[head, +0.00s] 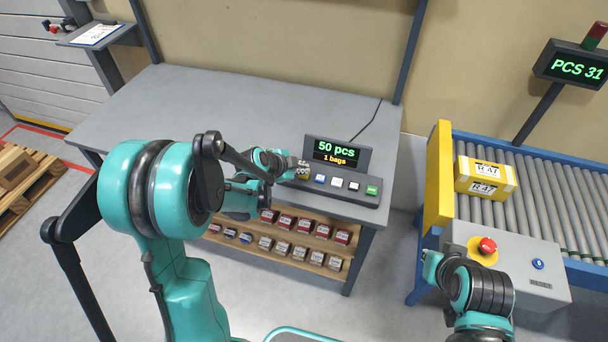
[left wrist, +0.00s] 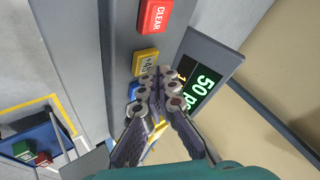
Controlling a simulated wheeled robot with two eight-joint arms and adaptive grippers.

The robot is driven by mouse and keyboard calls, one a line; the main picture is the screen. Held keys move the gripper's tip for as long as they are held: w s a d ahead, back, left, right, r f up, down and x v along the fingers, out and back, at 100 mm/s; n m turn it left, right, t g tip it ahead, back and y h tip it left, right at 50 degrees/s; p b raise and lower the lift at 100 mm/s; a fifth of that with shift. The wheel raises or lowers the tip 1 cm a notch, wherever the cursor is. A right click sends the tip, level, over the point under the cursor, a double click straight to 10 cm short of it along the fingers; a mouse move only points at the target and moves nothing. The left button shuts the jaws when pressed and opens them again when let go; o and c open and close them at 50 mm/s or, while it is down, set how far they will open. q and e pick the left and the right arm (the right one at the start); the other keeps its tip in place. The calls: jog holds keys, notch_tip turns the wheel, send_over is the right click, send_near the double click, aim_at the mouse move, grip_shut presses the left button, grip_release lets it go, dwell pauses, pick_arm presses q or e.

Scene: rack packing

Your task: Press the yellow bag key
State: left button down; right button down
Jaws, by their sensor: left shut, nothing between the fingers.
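The yellow bag key (left wrist: 145,61) sits on the grey key panel between a red CLEAR key (left wrist: 156,16) and a blue key (left wrist: 133,90). My left gripper (left wrist: 157,78) is shut and empty, its fingertips right by the yellow key in the left wrist view. I cannot tell whether they touch it. In the head view the left gripper (head: 303,171) is over the left part of the panel (head: 345,199) and hides the yellow and red keys. The display (head: 338,152) reads 50 pcs, 1 bags.
Blue (head: 320,179), white (head: 337,182) and green (head: 372,190) keys are right of the gripper. The grey bench (head: 200,100) is clear to the left. Small boxes fill a shelf (head: 262,252) below. A roller conveyor (head: 535,190) with a yellow box (head: 485,176) stands right.

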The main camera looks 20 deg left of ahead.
pick_arm(q)
jog(key=shift+f+b, duration=0.4)
jog(key=shift+f, duration=0.15)
dwell(0.7)
jog(key=shift+r, duration=0.15)
jog(key=shift+r+p, duration=0.65)
jog(key=shift+r, duration=0.15)
notch_tip(320, 180, up, 5)
jog(key=p, duration=0.4)
dwell(0.3)
dwell(0.5)
